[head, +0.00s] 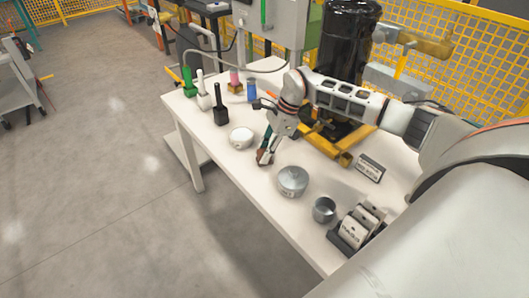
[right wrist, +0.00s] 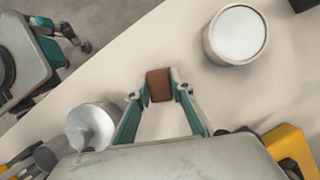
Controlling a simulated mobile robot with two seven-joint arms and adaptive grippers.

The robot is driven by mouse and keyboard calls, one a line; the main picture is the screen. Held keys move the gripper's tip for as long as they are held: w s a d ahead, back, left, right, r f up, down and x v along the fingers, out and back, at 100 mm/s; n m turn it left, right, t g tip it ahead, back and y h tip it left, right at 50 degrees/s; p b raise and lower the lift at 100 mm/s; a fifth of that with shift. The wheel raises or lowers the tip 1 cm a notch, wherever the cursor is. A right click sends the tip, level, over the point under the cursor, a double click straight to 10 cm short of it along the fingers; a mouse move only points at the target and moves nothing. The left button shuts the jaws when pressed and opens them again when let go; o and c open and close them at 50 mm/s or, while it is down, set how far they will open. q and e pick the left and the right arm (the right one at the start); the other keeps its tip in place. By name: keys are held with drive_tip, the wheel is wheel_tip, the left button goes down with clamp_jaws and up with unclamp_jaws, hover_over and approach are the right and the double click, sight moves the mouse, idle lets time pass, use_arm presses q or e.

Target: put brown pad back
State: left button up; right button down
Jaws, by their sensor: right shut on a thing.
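The brown pad (right wrist: 159,85) is between the fingertips of my right gripper (right wrist: 161,92). It is a small brown block, and both fingertips touch its sides. In the head view my right gripper (head: 265,157) points down over the white table (head: 222,160), close to its front edge. There the pad is mostly hidden by the fingers. I cannot tell whether it touches the tabletop. A grey and teal part at the upper left of the right wrist view looks like my left gripper (right wrist: 55,45); its jaws are unclear.
A round white container (head: 241,138) stands left of the gripper and a metal pot (head: 292,182) right of it. A smaller metal cup (head: 324,210) and a rack (head: 356,229) stand further right. A yellow frame (head: 335,149) lies behind. Several stamp-like tools stand at the left.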

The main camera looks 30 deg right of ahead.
drive_tip(key=shift+f, duration=0.1)
drive_tip(key=shift+f, duration=0.15)
drive_tip(key=c, duration=1.8)
unclamp_jaws()
drive_tip(key=shift+r, duration=0.4)
drive_tip(key=shift+p+v, duration=0.45)
drive_tip(key=shift+v, duration=5.45)
drive_tip(key=shift+f, duration=0.1)
